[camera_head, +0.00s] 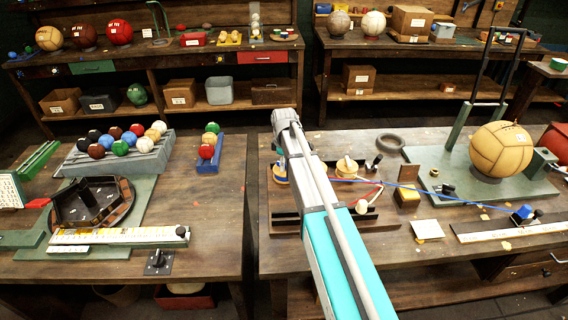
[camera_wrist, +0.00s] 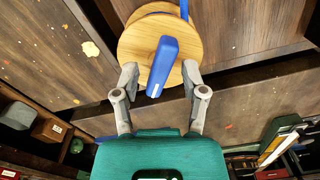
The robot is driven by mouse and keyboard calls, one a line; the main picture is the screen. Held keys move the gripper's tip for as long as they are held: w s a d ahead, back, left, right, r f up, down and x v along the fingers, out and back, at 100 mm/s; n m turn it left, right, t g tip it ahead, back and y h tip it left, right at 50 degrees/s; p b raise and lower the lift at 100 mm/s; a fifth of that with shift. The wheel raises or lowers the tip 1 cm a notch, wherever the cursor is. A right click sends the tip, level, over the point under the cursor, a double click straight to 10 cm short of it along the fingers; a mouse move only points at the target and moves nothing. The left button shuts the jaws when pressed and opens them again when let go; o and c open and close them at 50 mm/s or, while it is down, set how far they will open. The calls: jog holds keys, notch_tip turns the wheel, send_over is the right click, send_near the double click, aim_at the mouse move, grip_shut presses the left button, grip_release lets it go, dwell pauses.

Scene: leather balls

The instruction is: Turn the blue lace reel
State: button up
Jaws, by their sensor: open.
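The blue lace reel (camera_wrist: 183,38) is a round pale wooden disc with a blue upright handle (camera_wrist: 163,62) in the wrist view. Blue lace leaves its top edge. My gripper (camera_wrist: 159,70) is open, with one grey finger on each side of the blue handle. I cannot tell if either finger touches it. In the head view the reel appears to be the small yellow and blue thing (camera_head: 280,173) left of my arm, partly hidden by it. The blue lace (camera_head: 440,195) shows right of my arm, running to a blue clamp (camera_head: 522,214).
Another wooden reel (camera_head: 347,170) and a red lace lie right of my arm. A tan ball (camera_head: 500,150) sits on a green stand beyond. A gap separates this bench from the left bench, which holds a rack of coloured balls (camera_head: 120,150).

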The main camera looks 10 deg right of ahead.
jog(key=shift+n, duration=0.6)
jog(key=shift+r+n, duration=0.3)
notch_tip(320, 180, up, 14)
jog(key=f+p, duration=0.1)
jog(key=p, duration=1.3)
jog(key=s+f+m+b, duration=0.4)
jog(key=s+b, duration=0.1)
jog(key=s, duration=0.3)
jog(key=s+d+f+m+b, duration=0.1)
jog(key=s+f+m+b, duration=0.3)
jog(key=s, duration=0.4)
jog(key=s+f+m+b, duration=0.5)
jog(key=s+f+m, duration=0.1)
jog(key=s, duration=0.1)
jog(key=shift+s+d+b, duration=0.25)
jog(key=shift+s+b, duration=0.05)
jog(key=shift+s, duration=0.1)
jog(key=shift+s+f+m+b, duration=0.45)
jog(key=shift+s+m, duration=0.15)
jog(key=shift+s, duration=0.2)
